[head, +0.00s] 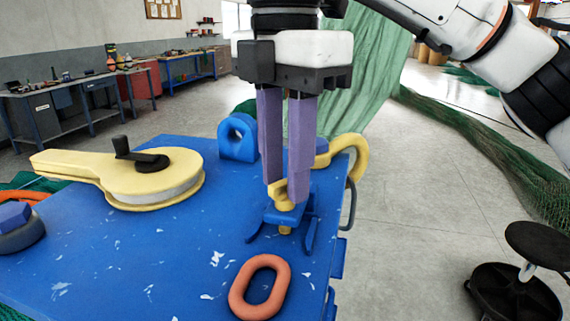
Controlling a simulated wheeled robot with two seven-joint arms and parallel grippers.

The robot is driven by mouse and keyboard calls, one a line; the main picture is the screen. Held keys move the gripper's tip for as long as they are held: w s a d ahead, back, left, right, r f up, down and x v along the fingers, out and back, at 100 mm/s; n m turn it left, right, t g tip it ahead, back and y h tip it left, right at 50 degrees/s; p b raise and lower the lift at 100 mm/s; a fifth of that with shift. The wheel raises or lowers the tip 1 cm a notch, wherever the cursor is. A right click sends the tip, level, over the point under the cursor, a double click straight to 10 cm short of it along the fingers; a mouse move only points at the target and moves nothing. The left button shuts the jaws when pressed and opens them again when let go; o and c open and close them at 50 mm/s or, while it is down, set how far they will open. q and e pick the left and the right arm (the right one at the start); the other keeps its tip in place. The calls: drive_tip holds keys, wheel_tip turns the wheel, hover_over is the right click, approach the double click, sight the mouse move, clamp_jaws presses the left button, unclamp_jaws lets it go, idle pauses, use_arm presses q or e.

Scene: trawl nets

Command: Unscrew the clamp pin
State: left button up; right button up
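The clamp pin (278,191) is yellow and stands upright in a small blue clamp (285,216) near the right edge of the blue table. Its lower end shows below the clamp body. My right gripper (286,190) points straight down over it, with its two purple fingers close together on either side of the pin's head. The fingers appear shut on the head and hide part of it. My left gripper is not in view.
The blue table (150,260) also holds a yellow snatch block (150,183) with a black crank, a blue eye block (238,138), an orange link (259,287) and a yellow hook (357,160) behind the gripper. A black stool (515,290) stands at the right.

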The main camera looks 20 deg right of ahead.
clamp_jaws()
